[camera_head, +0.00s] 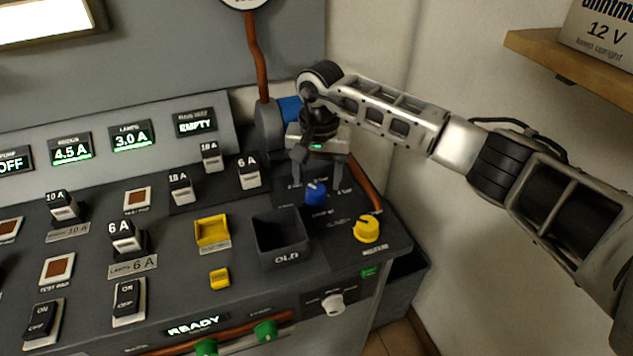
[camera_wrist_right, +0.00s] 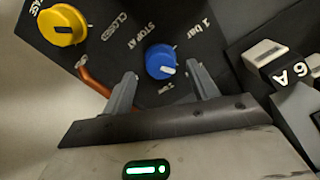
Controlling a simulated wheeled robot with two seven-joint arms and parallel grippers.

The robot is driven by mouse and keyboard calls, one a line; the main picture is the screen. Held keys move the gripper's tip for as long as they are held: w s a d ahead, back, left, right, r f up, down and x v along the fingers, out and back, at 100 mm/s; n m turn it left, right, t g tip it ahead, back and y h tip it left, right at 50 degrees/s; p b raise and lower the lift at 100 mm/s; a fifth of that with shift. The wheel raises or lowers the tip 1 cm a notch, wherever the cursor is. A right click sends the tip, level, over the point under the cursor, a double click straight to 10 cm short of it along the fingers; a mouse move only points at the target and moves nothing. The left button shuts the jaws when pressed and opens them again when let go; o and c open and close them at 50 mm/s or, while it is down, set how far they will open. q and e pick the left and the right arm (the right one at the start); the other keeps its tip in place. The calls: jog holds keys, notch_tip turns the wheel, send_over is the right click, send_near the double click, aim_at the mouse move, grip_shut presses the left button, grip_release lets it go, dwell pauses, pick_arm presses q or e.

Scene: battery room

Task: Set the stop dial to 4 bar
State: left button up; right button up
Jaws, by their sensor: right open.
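The blue stop dial (camera_head: 315,194) sits on the sloped console panel, right of the OLD bin. In the right wrist view the blue dial (camera_wrist_right: 160,61) shows a white pointer mark at its lower right, with "STOP AT", "CLOSED" and "1 bar" lettering around it. The pointer's exact setting is hard to read. My right gripper (camera_head: 319,177) is above and just behind the dial in the head view. In the wrist view its open fingers (camera_wrist_right: 158,84) stand either side of the dial's near edge, apart from it. My left gripper is out of view.
A yellow knob (camera_head: 367,229) is close to the blue dial, also seen in the wrist view (camera_wrist_right: 63,25). The OLD bin (camera_head: 281,239) and a 6 A fuse (camera_head: 248,172) are to the left. A copper pipe and wall lie behind; a wooden shelf (camera_head: 575,65) is upper right.

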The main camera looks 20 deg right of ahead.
aim_at(316, 189)
notch_tip(316, 189, down, 2)
jog(key=shift+f, duration=0.65)
jog(key=c, duration=1)
